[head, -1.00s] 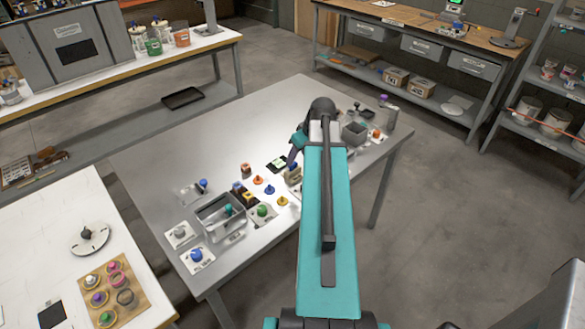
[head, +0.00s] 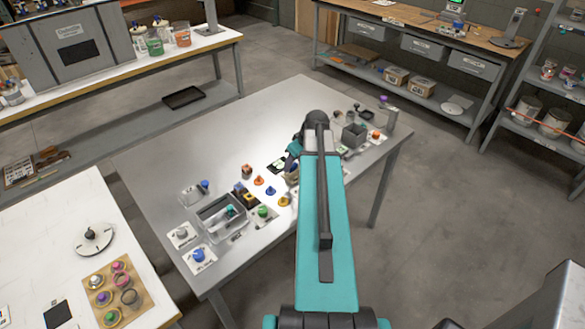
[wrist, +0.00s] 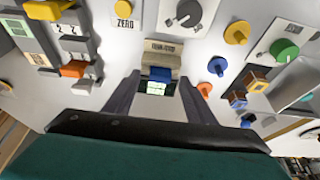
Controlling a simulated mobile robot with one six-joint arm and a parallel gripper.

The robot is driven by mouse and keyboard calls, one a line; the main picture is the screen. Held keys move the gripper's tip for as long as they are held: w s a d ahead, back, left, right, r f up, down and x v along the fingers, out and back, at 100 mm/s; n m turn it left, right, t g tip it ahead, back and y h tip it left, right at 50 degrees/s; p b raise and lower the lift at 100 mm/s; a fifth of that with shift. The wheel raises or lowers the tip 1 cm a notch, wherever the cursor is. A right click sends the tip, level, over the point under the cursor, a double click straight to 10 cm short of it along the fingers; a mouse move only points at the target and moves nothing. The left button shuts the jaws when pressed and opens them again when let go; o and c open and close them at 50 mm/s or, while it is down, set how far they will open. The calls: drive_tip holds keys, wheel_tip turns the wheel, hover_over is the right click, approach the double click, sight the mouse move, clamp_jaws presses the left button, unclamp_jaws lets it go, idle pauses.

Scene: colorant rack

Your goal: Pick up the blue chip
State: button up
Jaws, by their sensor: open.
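A small blue piece (wrist: 160,73), which looks like the blue chip, sits against a tan labelled block (wrist: 163,53) in the wrist view. My gripper (wrist: 158,81) is open, with one dark finger on each side of the piece. I cannot tell whether either finger touches it. A dark device with a lit green display (wrist: 157,88) shows just below it. In the head view, my arm covers much of this spot, and the tan block (head: 292,172) shows only in part. A separate blue knob-shaped piece (wrist: 217,66) lies to the right, outside the fingers.
A yellow knob (wrist: 237,33) and an orange knob (wrist: 205,89) lie right of my gripper. Left are blocks with yellow (wrist: 48,9) and orange (wrist: 74,69) pieces. A grey bin (head: 222,216) stands front left on the table (head: 170,135); its back left is clear.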

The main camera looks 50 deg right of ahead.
drive_tip(key=shift+w+f, duration=0.1)
drive_tip(key=shift+f, duration=0.25)
idle(0.3)
drive_tip(key=c, duration=1.2)
drive_tip(key=shift+r, duration=0.1)
drive_tip(key=shift+r+b, duration=0.95)
drive_tip(key=shift+r, duration=0.65)
drive_tip(key=s+d+r+b, duration=0.1)
drive_tip(key=s+d+b, duration=0.2)
drive_tip(key=s, duration=1.2)
drive_tip(key=shift+s+r+b, duration=0.3)
drive_tip(key=shift+s+b, duration=0.05)
drive_tip(key=shift+b, duration=0.4)
